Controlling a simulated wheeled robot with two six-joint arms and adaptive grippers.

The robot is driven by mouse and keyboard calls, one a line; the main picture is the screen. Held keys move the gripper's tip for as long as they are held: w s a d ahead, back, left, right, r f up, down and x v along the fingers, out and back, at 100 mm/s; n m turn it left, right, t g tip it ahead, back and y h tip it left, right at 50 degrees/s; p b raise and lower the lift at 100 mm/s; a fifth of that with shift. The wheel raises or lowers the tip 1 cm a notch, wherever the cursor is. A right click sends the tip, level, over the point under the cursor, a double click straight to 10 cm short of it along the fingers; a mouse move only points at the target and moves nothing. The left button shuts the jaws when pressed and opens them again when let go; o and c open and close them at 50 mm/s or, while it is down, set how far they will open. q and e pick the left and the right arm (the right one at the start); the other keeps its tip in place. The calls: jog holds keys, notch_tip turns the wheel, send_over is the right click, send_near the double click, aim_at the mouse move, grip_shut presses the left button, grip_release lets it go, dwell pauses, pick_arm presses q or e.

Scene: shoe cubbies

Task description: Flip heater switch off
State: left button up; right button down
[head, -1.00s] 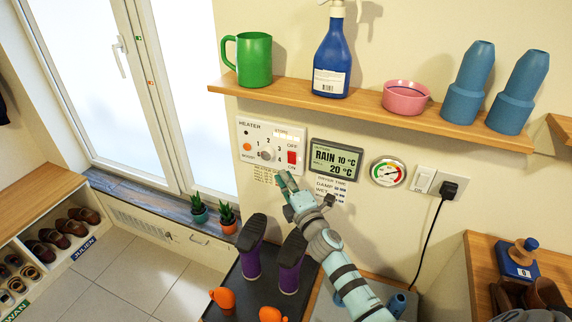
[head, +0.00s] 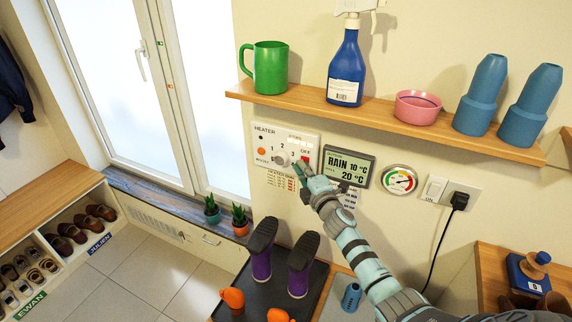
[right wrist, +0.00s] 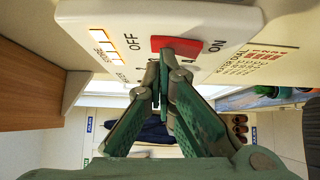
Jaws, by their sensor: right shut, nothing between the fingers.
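The white heater panel (head: 270,142) is on the wall under the shelf, with a round dial (head: 281,159) and an orange lamp (head: 262,151). Its red switch (head: 306,160) sits at the panel's right side, partly behind my gripper in the head view. The red switch (right wrist: 176,43) lies between the OFF and ON labels in the right wrist view. My right gripper (head: 301,168) is shut and empty, its fingertips at the switch. In the right wrist view the fingertips (right wrist: 160,78) overlap the switch's edge; I cannot tell whether they touch it. My left gripper is not in view.
The wooden shelf (head: 380,117) juts out above, carrying a green mug (head: 270,68), a spray bottle (head: 345,66) and a pink bowl (head: 417,107). A weather display (head: 349,168) and a gauge (head: 399,180) are right of the panel. Purple boots (head: 301,268) stand below.

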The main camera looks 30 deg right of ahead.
jog(key=shift+r, duration=0.2)
jog(key=shift+s+d, duration=0.1)
jog(key=shift+s, duration=0.05)
pick_arm(q)
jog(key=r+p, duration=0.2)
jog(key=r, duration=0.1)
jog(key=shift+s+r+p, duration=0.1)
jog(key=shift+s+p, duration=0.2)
jog(key=shift+p, duration=0.05)
pick_arm(e)
jog(key=s+a+r, duration=0.1)
jog(key=s+a, duration=0.3)
jog(key=s, duration=0.8)
jog(key=shift+s+a+r, duration=0.15)
jog(key=shift+a+r, duration=0.05)
jog(key=shift+a, duration=0.05)
jog(key=shift+f, duration=0.1)
